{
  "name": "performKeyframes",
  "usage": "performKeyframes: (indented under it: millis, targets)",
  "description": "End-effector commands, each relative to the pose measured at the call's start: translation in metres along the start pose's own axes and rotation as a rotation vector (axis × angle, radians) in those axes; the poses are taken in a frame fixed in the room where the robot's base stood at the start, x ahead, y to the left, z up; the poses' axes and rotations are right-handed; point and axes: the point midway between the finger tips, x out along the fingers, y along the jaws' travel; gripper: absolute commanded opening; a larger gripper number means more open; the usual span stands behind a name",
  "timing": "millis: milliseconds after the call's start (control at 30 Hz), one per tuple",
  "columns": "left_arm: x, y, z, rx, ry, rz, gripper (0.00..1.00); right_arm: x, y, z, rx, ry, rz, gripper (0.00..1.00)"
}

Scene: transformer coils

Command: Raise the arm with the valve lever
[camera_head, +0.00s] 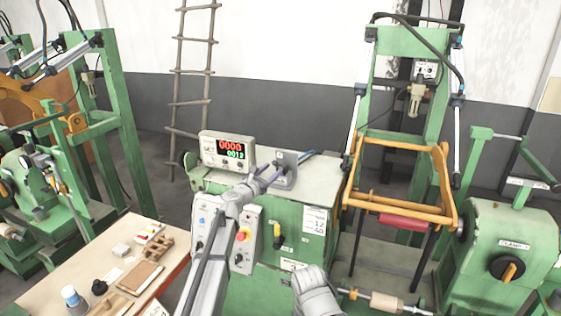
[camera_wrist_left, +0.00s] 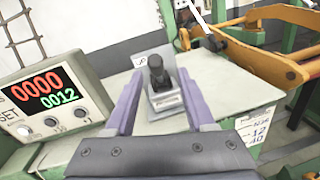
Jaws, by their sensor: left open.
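The valve lever (camera_wrist_left: 157,72) is a small black lever on a black base, fixed to a grey bracket plate on top of the green cabinet. In the head view the bracket plate (camera_head: 287,167) shows, but the lever is hard to make out. My left gripper (camera_head: 273,175) is over the cabinet top at the bracket. In the wrist view its purple fingers (camera_wrist_left: 160,85) are open, on either side of the lever with a gap. The arm is a yellow-orange frame (camera_head: 447,190) on the green machine to the right; it also shows in the wrist view (camera_wrist_left: 265,45). My right gripper does not show.
A counter box (camera_head: 227,150) with red and green digits stands on the cabinet (camera_head: 325,180), left of the bracket. A control panel (camera_head: 240,245) is on the cabinet's front. A table (camera_head: 95,250) with small items is at lower left. A ladder (camera_head: 190,70) leans on the wall.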

Motion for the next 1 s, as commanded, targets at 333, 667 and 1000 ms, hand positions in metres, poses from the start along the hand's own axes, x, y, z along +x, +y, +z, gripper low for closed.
performKeyframes:
  millis: [333,667,1000]
  targets:
    - [0.008,0.005,0.001,-0.036,-0.007,0.014,0.55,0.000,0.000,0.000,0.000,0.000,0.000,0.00]
    - [0.050,0.006,0.001,-0.034,-0.006,0.012,0.55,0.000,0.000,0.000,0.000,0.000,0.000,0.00]
    - [0.081,0.005,0.002,-0.033,-0.006,0.012,0.55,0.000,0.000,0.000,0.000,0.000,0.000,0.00]
